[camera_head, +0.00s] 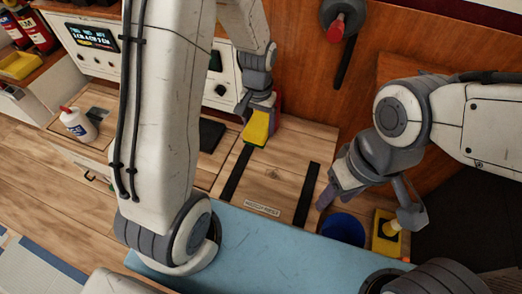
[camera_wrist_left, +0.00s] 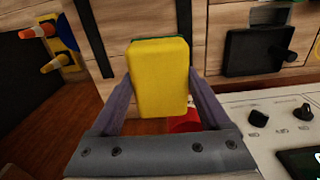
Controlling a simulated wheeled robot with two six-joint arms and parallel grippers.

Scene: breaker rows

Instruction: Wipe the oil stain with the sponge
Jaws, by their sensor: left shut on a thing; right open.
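My left gripper (camera_head: 259,108) is shut on a yellow sponge (camera_head: 256,129) with a thin green layer. It holds the sponge over the wooden surface, near the upper end of a black strip. In the left wrist view the sponge (camera_wrist_left: 158,78) sits between both fingers, its yellow face toward the camera. I cannot tell whether it touches the wood. My right gripper (camera_head: 369,206) is open, its fingers spread near a blue round container (camera_head: 343,228) and a yellow object (camera_head: 384,240). I cannot make out an oil stain in either view.
Two black strips (camera_head: 307,194) cross the wooden surface (camera_head: 272,180), with a small label between them. A dark panel (camera_head: 208,137) lies left of the sponge. A white bottle (camera_head: 78,124) with a red cap stands further left. A light-blue surface (camera_head: 265,245) is in front.

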